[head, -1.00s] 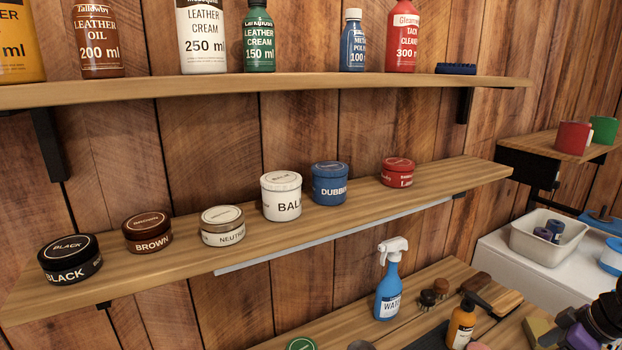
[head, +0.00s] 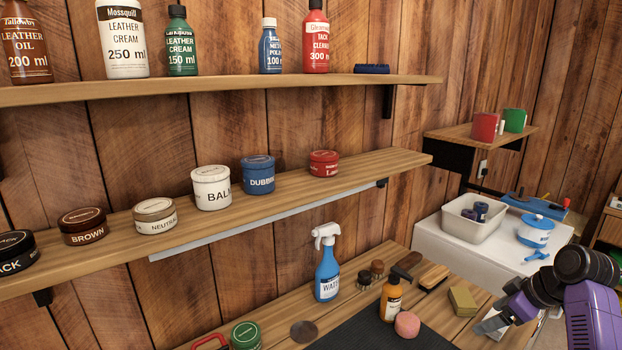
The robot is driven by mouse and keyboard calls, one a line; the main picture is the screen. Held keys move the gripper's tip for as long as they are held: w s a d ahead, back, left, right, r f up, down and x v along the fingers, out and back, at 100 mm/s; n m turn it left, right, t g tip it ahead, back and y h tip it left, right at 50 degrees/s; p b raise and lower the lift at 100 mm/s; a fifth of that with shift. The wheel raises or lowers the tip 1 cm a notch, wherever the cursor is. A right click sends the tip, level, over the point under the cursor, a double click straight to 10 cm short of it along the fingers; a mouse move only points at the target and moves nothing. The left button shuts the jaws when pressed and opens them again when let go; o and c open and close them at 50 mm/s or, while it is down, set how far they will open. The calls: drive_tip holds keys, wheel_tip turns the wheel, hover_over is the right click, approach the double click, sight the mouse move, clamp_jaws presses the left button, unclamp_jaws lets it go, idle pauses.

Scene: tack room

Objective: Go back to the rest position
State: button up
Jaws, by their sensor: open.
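My arm, purple and black, is folded at the lower right of the head view. My gripper (head: 508,312) is at its lower left end, over the right end of the workbench (head: 290,322). It is open, and I see nothing held in it. Its fingertips are small and hard to make out. A yellow sponge (head: 463,301) lies on the bench to the left of it.
The bench holds a blue spray bottle (head: 327,275), an orange pump bottle (head: 391,300), a pink sponge (head: 407,324) and brushes. Wall shelves with tins and bottles run along the left. A white bin (head: 473,228) stands on a white cabinet behind my arm.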

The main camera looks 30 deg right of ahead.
drive_tip(key=w+d+r+m+t+h, duration=0.2)
drive_tip(key=w+d+r+m+h, duration=0.1)
drive_tip(key=d, duration=0.1)
drive_tip(key=w+a+m+t+h, duration=0.2)
drive_tip(key=w+a+h, duration=0.1)
drive_tip(key=s+a+f+m+t+h, duration=0.2)
drive_tip(key=a+m+t+h, duration=0.15)
drive_tip(key=a, duration=1.65)
drive_tip(key=s+a+n+t+y+b, duration=0.1)
drive_tip(key=s+a+n+y, duration=0.6)
drive_tip(key=s+a, duration=1.7)
drive_tip(key=a+y, duration=0.3)
drive_tip(key=shift+a+f+n, duration=0.15)
drive_tip(key=shift+a+n, duration=0.2)
